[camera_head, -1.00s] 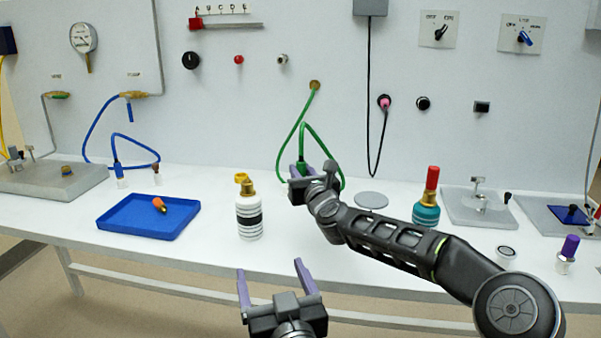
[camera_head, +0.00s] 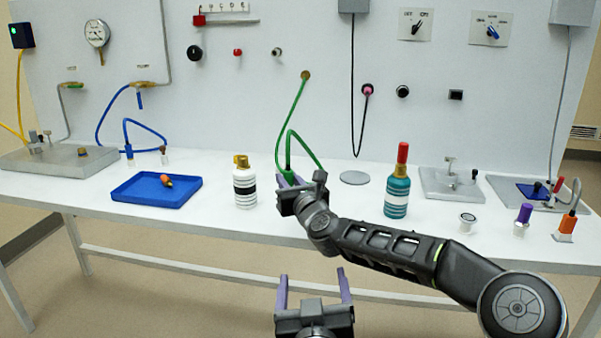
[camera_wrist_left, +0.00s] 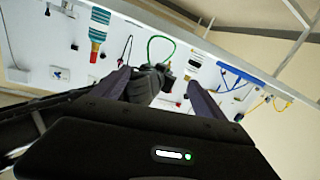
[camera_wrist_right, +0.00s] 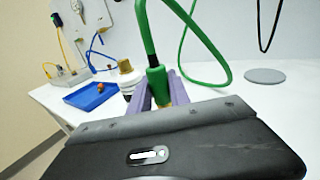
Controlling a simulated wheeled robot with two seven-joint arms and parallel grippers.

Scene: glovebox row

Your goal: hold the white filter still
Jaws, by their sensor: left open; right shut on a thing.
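The white filter (camera_head: 245,187), a white cylinder with black bands and a brass fitting on top, stands upright on the white bench. In the right wrist view the white filter (camera_wrist_right: 128,81) is partly hidden behind my gripper. My right gripper (camera_head: 287,180) is shut on the green hose's end connector (camera_wrist_right: 157,82), just right of the filter and apart from it. My left gripper (camera_head: 313,284) is open and empty, in front of the bench edge, below and right of the filter in the head view.
A blue tray (camera_head: 135,192) with an orange-tipped piece lies left of the filter. A teal bottle (camera_head: 397,200) with a red top stands right, behind my right arm. The green hose (camera_head: 294,115) loops from the back panel. Bench front (camera_head: 225,222) is clear there.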

